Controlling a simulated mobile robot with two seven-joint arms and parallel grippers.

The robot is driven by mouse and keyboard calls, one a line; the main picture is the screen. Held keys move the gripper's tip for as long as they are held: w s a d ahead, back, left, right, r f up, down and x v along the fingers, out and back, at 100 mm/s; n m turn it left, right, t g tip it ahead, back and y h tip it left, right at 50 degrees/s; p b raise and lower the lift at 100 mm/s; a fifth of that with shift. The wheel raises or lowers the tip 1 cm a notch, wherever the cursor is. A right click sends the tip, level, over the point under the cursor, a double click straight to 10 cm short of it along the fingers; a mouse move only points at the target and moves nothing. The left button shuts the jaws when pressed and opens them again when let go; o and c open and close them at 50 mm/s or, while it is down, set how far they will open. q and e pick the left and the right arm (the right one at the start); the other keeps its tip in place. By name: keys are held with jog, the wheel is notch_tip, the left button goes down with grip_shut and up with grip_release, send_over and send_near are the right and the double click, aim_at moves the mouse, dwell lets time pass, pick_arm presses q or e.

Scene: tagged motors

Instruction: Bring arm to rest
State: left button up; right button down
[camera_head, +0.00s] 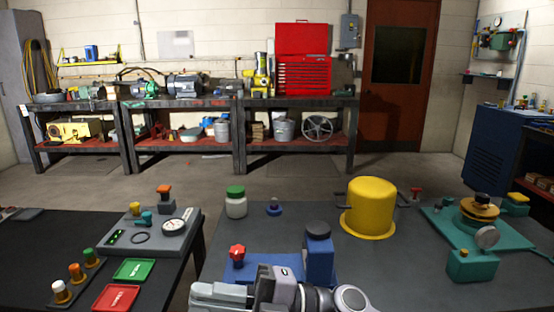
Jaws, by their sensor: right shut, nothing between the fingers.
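My right gripper (204,296) is at the bottom centre of the head view, at the near edge of the right table. Its fingers point left and are shut with nothing between them. The gripper and wrist stand in front of a blue fixture (318,262) with a black cap and a red star knob (237,253), and hide its lower part. Whether they touch it cannot be told. My left gripper is not in view.
The right table (420,275) holds a yellow pot (369,208), a green-lidded jar (236,203) and a teal fixture (470,222). The left table has a gauge panel (150,232), a green tray (134,270), a red tray (115,298) and several capped pegs. A gap separates the tables.

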jog(key=w+d+f+m+t+h, duration=0.2)
jog(key=d+f+m+t+h, duration=0.3)
jog(key=d+f+m+t, duration=0.55)
jog(key=w+d+f+m+t+h, duration=0.2)
jog(key=d+f+m+t+h, duration=0.45)
jog(key=m, duration=0.65)
jog(key=s+d+f+m+g+h+p, duration=0.2)
jog(key=s+d+f+m+g+h, duration=0.3)
jog(key=s+d+f, duration=0.7)
jog(key=s+f+m+h, duration=0.2)
jog(key=s+f, duration=0.1)
jog(key=shift+s+f+g, duration=0.25)
jog(key=shift+f+g, duration=0.05)
jog(key=shift+f, duration=0.05)
